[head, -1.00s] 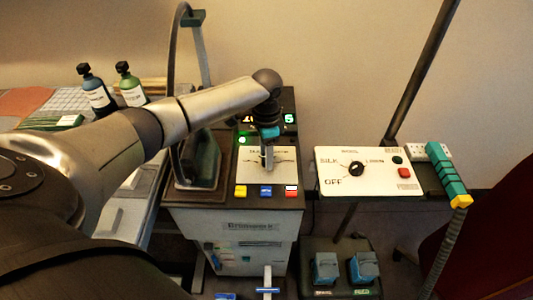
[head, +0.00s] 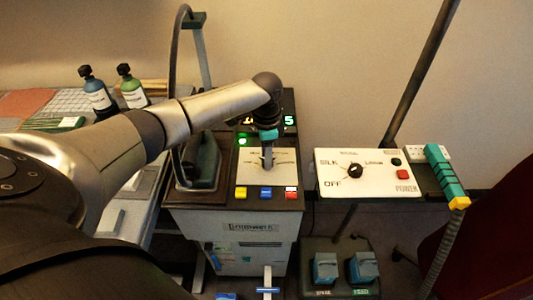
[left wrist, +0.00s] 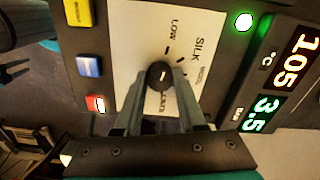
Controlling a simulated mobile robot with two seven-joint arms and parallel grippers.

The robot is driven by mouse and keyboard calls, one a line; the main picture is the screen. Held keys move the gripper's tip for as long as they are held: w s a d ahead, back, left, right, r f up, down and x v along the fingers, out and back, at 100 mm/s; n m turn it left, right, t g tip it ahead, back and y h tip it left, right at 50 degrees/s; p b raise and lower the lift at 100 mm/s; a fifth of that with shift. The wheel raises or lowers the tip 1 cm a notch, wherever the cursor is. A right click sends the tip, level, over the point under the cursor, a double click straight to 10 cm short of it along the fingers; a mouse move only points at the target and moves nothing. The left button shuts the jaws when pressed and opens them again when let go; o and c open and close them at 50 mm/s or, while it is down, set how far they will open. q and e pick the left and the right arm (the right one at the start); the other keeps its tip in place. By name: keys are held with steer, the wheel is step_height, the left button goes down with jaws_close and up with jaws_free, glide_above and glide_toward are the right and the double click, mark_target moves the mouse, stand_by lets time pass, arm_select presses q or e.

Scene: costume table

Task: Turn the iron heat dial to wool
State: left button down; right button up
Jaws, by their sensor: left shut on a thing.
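The iron heat dial (left wrist: 158,76) is a small round black knob with a light pointer mark, on a cream plate (left wrist: 135,50). Its labels include LOW, SILK and what looks like WOOL and LINEN. In the left wrist view the mark runs roughly sideways; my fingers hide part of the scale, so the exact setting is hard to tell. My left gripper (left wrist: 160,90) is shut on the knob, one finger on each side. In the head view, the left gripper (head: 267,160) points down at the same plate (head: 285,177) and hides the knob. My right gripper is not in view.
Yellow, blue and red-white buttons (head: 265,192) line the plate's front. A lit green lamp (left wrist: 243,21) and a display reading 105 and 3.5 (left wrist: 283,80) are beside it. An iron (head: 203,165) stands left. A second panel (head: 330,185) with a black dial is right.

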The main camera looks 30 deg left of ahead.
arm_select(q)
steer(key=shift+r+m+p, duration=0.15)
steer(key=shift+m+p, duration=0.7)
steer(key=shift+m, duration=0.35)
steer(key=m+p, duration=0.1)
steer(key=m, duration=0.2)
steer(key=shift+w+m, duration=0.1)
steer(key=shift+m, duration=0.2)
steer(key=m+p, duration=0.1)
steer(key=m, duration=0.3)
steer(key=shift+m, duration=2.4)
steer(key=c, duration=0.5)
jaws_free()
